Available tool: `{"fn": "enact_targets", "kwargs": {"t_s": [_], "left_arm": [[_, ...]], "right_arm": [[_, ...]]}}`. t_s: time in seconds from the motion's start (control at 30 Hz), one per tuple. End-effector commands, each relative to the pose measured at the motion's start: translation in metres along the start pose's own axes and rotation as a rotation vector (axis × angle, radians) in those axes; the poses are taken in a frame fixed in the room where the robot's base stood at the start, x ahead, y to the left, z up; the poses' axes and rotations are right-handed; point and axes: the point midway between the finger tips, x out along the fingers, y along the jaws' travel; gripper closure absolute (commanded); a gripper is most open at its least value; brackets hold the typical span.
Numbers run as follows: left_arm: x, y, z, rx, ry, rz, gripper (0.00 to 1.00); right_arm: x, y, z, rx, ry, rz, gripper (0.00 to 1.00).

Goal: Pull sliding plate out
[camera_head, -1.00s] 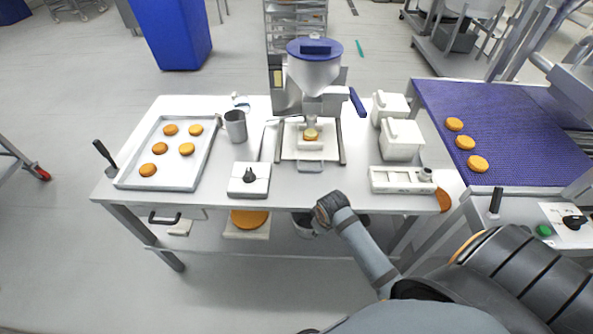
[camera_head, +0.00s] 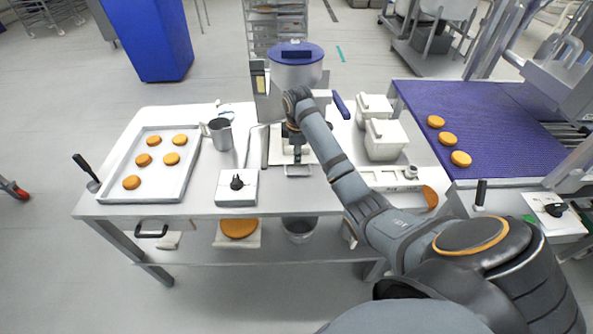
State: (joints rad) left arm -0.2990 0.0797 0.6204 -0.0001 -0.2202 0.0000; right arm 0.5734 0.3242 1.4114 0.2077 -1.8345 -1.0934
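The filling machine (camera_head: 292,70) with a blue-lidded hopper stands at the back middle of the table. Its white sliding plate (camera_head: 276,157) lies low under the hopper, with a grey handle (camera_head: 298,171) at its front edge. My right arm reaches in from the lower right and covers the nozzle and much of the plate. My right gripper (camera_head: 297,157) points down over the front part of the plate, just behind the handle in the picture. Whether it touches anything, and its finger gap, are unclear. The round on the plate is hidden. My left gripper is out of view.
A tray (camera_head: 153,190) with several orange rounds is at left, a metal jug (camera_head: 220,133) beside it. A white box with a black knob (camera_head: 237,186) stands front middle. White containers (camera_head: 384,138) are right of the machine. A purple conveyor (camera_head: 500,120) carries three rounds.

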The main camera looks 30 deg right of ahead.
Motion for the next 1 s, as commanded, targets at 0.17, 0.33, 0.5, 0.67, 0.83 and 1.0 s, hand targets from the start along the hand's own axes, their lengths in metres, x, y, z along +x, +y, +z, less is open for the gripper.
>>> {"fn": "enact_targets", "kwargs": {"t_s": [0.17,0.33,0.5,0.67,0.83,1.0], "left_arm": [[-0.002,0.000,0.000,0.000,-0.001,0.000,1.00],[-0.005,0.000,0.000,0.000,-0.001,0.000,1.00],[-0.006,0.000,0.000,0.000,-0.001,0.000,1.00],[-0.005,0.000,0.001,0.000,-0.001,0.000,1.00],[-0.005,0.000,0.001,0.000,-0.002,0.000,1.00],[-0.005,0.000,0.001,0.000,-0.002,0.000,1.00]], "right_arm": [[0.013,-0.001,0.000,0.001,-0.001,-0.003,0.65],[0.048,-0.002,0.000,0.001,-0.003,-0.004,0.65],[0.082,-0.002,0.000,0.002,-0.001,-0.002,0.65],[0.101,-0.001,0.000,0.002,-0.001,0.001,0.65],[0.106,-0.001,0.000,0.001,0.000,0.002,0.65],[0.105,-0.001,0.000,0.002,0.000,0.002,0.66]]}}
